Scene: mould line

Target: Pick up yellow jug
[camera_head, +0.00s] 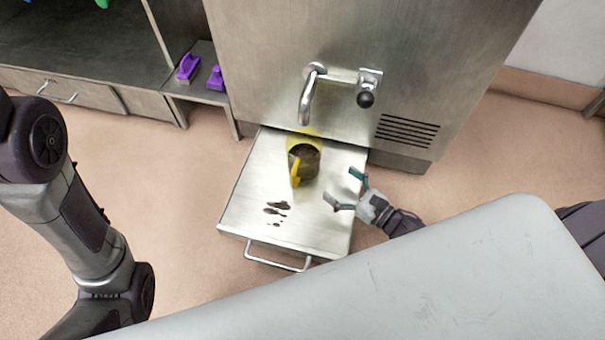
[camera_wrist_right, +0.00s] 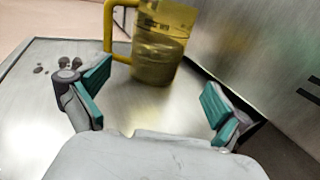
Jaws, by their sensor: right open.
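The yellow jug (camera_head: 306,161) stands upright on a metal pull-out tray (camera_head: 250,205), below a metal spout. It is see-through, with dark contents, and its yellow handle points toward the front left in the head view. In the right wrist view the jug (camera_wrist_right: 160,42) stands beyond the fingers, with its handle on the left. My right gripper (camera_head: 347,188) is open and empty, to the right of the jug and apart from it. Its teal finger pads (camera_wrist_right: 155,97) are spread wide in the wrist view. My left arm shows at the left of the head view, but its gripper is out of frame.
A curved metal spout (camera_head: 306,95) and a black-knobbed valve (camera_head: 366,98) project from the steel machine (camera_head: 400,60) above the tray. Dark spill spots (camera_head: 277,209) lie on the tray's front left. Purple brushes (camera_head: 188,67) sit on a side shelf. A tray handle (camera_head: 277,261) sticks out in front.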

